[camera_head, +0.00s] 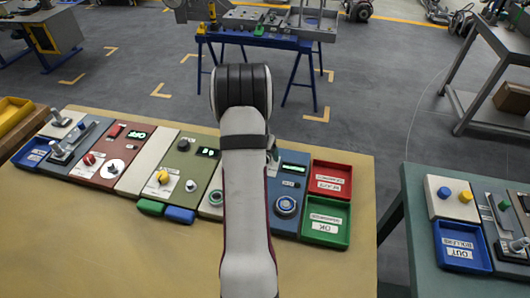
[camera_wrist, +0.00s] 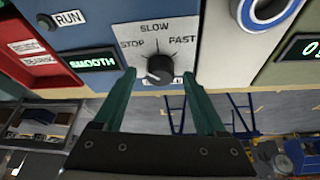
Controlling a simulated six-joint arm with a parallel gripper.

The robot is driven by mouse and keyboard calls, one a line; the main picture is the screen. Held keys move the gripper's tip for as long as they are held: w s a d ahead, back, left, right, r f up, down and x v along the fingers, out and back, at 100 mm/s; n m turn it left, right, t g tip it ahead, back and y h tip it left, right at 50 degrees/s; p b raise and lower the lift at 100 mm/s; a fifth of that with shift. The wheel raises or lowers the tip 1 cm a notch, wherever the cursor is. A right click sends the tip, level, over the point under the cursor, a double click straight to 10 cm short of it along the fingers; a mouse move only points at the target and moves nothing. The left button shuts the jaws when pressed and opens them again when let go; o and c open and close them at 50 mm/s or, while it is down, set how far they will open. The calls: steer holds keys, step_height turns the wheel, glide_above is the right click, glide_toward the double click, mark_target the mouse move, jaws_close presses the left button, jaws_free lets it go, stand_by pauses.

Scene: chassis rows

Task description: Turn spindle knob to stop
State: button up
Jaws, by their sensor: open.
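The spindle knob (camera_wrist: 160,68) is a small dark round knob on a white dial plate marked STOP, SLOW and FAST, in the wrist view. Which mark it points at is not clear. The plate sits on a blue panel (camera_wrist: 90,20) beside a lit display reading SMOOTH (camera_wrist: 92,62). My gripper (camera_wrist: 159,74) is open, its two green fingers apart, one on each side of the knob with gaps showing. In the head view my arm hides the knob and most of the gripper; the blue panel's display (camera_head: 294,167) shows to the right of the arm.
A red tray (camera_head: 331,195) and a green tray (camera_head: 345,238) stand right of the blue panel. Left of the arm are an olive panel (camera_head: 180,146) and a dark red panel (camera_head: 124,144) with knobs. The tan tabletop (camera_head: 110,235) in front is clear.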

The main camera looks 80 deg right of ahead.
steer(key=shift+r, duration=0.1)
steer(key=v, duration=1.5)
steer(key=shift+r, duration=0.25)
steer(key=shift+a, duration=0.15)
steer(key=w+a+r+n+t+y, duration=0.15)
steer(key=w+a+n, duration=0.3)
steer(key=a, duration=0.85)
steer(key=w+a+r+n+y, duration=0.1)
steer(key=w+a+r+n, duration=0.15)
steer(key=w+a, duration=0.65)
steer(key=s+a+n+y, duration=0.1)
steer(key=s+a, duration=0.3)
steer(key=a, duration=0.4)
steer(key=s+a+n+y, duration=0.1)
steer(key=s+a+n, duration=0.3)
steer(key=a, duration=0.4)
steer(key=s+a+f+n+y, duration=0.1)
steer(key=s+a+n, duration=0.2)
steer(key=a, duration=0.5)
steer(key=shift+s+a+g+y, duration=0.25)
steer(key=shift+s+g+y, duration=0.1)
steer(key=shift+s, duration=0.35)
steer(key=shift+f, duration=0.15)
